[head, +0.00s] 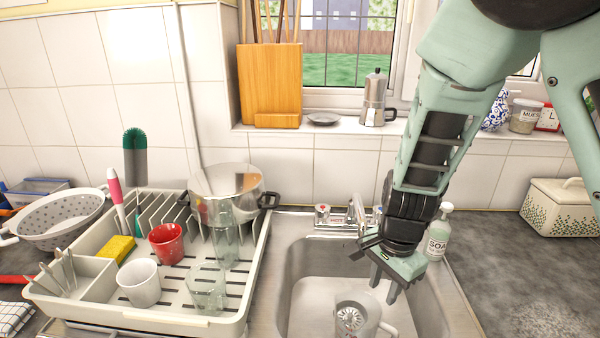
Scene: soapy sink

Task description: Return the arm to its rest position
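My gripper (385,284) hangs over the sink (440,300), pointing down. Its fingers show small and dark, with what looks like a gap between them and nothing visible in it. My green arm reaches down from the top right. A clear glass mug (362,318) stands in the sink below and slightly left of the gripper, apart from it as far as I can see. The lower part of the mug is cut off by the picture's edge.
A dish rack (240,300) left of the sink holds a red mug (166,243), a white mug (139,282), glasses and a pot (226,182). A faucet (357,212) and a soap bottle (438,236) stand behind the sink. A moka pot (374,100) is on the sill.

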